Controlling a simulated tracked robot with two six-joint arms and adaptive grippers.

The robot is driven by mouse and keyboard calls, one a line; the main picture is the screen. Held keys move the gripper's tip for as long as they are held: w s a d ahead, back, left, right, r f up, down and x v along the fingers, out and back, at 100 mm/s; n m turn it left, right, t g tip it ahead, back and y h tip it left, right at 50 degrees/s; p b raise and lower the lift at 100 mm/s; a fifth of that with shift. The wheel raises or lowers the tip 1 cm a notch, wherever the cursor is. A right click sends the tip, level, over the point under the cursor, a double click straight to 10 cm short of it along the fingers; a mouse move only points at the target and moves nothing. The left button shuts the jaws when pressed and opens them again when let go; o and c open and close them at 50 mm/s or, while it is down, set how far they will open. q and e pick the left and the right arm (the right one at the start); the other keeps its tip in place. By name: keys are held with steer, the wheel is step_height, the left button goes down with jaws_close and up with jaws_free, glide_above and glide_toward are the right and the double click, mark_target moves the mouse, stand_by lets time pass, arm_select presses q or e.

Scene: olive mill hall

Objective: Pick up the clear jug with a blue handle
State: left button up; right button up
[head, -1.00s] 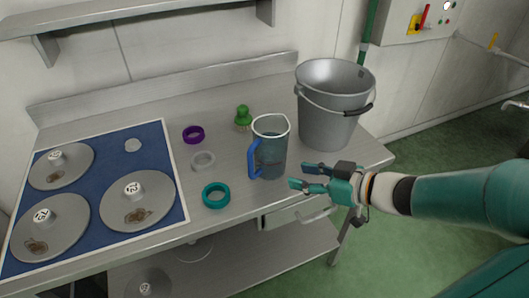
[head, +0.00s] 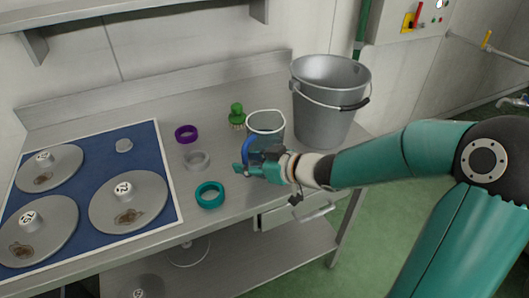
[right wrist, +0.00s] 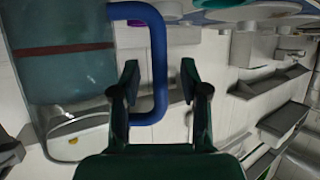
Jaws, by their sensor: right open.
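The clear jug (head: 266,123) with its blue handle (head: 247,152) stands upright on the steel table, left of the bucket. My right gripper (head: 243,168) is at the handle side of the jug and hides the jug's lower part. In the right wrist view the jug (right wrist: 65,75) fills the left side. There the blue handle (right wrist: 159,60) runs between the two spread fingers of my right gripper (right wrist: 160,75), with a visible gap on the right. I cannot tell whether the left finger touches it. My left gripper is not in view.
A metal bucket (head: 325,115) stands close to the right of the jug. A green brush (head: 237,112), a purple ring (head: 187,133), a grey ring (head: 196,160) and a teal ring (head: 210,195) lie to the left. A blue mat (head: 140,150) carries several grey discs.

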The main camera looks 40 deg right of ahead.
steer(key=shift+w+a+f, duration=0.2)
steer(key=shift+w+f, duration=0.05)
steer(key=shift+w, duration=0.3)
jaws_close()
steer(key=shift+r, duration=0.15)
